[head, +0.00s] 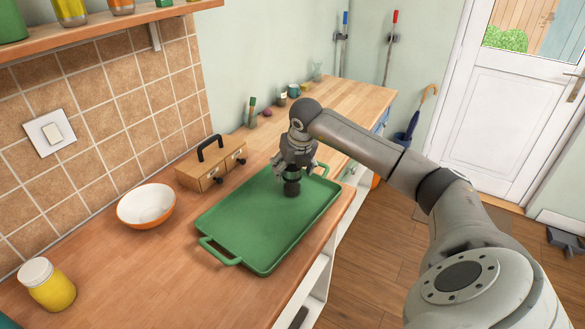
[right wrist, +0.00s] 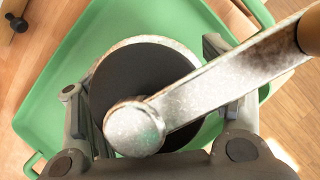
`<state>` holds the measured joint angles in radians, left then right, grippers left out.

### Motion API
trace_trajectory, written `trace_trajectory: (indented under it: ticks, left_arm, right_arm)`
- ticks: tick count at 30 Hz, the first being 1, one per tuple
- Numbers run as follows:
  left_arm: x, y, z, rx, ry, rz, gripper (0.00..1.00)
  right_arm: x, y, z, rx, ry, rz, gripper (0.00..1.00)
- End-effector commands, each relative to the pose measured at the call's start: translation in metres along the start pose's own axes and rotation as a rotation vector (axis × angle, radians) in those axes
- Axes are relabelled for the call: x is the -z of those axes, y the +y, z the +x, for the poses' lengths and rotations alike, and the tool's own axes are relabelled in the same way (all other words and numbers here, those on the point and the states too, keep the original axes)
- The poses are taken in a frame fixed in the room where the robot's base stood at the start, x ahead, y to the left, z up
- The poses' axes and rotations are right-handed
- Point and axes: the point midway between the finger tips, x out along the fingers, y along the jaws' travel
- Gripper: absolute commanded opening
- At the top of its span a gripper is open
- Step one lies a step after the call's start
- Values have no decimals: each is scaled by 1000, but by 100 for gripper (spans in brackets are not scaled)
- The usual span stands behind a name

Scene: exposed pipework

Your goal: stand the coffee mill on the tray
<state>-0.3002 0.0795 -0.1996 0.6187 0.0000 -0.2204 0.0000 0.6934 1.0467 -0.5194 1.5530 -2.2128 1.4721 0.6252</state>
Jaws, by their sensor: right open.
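The coffee mill (head: 292,188) shows as a small dark body under my right gripper, on the far part of the green tray (head: 250,235). It looks upright, with its base seemingly on the tray. In the right wrist view the mill (right wrist: 118,75) has a round dark top with a metal rim, a silver crank and a brown knob at upper right. My right gripper (head: 295,170) is open, with its fingers around the mill on two sides. The gripper hides the mill's upper part in the head view. My left gripper is not in view.
A yellow jar (head: 47,287) is at the near left. Small items line the back wall. The near counter is mostly clear.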

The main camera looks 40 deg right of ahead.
Motion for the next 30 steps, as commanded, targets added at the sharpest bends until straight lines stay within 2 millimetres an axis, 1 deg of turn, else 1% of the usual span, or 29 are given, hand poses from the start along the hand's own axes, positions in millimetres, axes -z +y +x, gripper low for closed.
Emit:
trace_trajectory:
  ticks: [5, 8, 18, 21, 25, 30]
  left_arm:
    - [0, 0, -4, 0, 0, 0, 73]
    - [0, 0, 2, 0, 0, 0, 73]
    - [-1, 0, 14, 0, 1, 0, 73]
    - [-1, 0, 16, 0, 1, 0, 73]
    - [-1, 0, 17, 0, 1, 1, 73]
    - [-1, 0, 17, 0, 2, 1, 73]
  right_arm:
    - [-2, 0, -5, 0, -1, 0, 71]
    - [-2, -1, -17, 0, -5, 1, 71]
    - [-2, 0, -89, 0, -6, 0, 71]
    - [-2, 0, -105, -1, -4, 1, 71]
    - [-1, 0, -118, -1, -2, 0, 71]
    - [-1, 0, -123, 0, 0, 0, 71]
